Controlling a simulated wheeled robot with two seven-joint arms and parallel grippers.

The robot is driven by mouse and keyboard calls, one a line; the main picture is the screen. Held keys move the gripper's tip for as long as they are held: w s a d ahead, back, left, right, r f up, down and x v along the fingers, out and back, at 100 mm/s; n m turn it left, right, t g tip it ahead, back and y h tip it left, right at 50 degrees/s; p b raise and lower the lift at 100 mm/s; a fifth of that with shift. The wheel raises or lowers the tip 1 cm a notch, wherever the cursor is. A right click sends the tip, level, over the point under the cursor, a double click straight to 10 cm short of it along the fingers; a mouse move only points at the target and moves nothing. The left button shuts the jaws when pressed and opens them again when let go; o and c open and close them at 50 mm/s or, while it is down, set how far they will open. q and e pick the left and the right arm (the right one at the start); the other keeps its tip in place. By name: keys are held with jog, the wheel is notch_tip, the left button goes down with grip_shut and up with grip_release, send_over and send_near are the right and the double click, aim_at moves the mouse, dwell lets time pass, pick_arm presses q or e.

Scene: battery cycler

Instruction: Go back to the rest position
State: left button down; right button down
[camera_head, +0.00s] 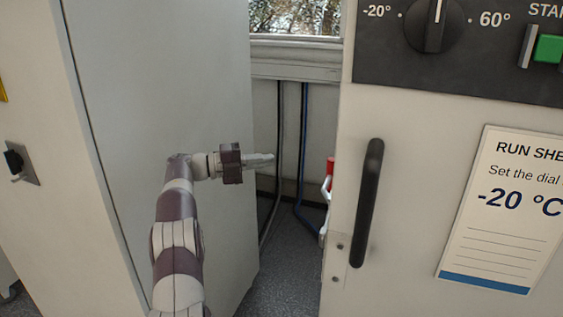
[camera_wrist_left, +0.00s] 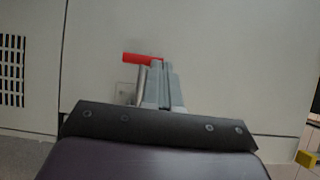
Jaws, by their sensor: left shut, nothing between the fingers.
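My left gripper (camera_head: 264,159) is shut and empty. It points right, in front of the gap between the two cabinets. In the left wrist view its fingers (camera_wrist_left: 159,84) lie together. A red handle (camera_head: 330,165) shows at the side of the right cabinet, to the right of the fingertips and apart from them in the head view. The left wrist view shows a red bar (camera_wrist_left: 142,58) beside the fingertips, partly hidden by them; whether they touch I cannot tell. My right gripper is not in view.
The right cabinet (camera_head: 400,225) has a black door handle (camera_head: 367,203), a dial (camera_head: 434,22), a green switch (camera_head: 549,48) and a run sheet (camera_head: 500,215). A left cabinet (camera_head: 120,60) stands behind my left arm. Cables (camera_head: 302,150) hang in the narrow gap below a window.

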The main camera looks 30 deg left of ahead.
pick_arm(q)
jog(key=shift+s+a, duration=0.25)
jog(key=shift+a, duration=0.2)
jog(key=shift+w, duration=0.1)
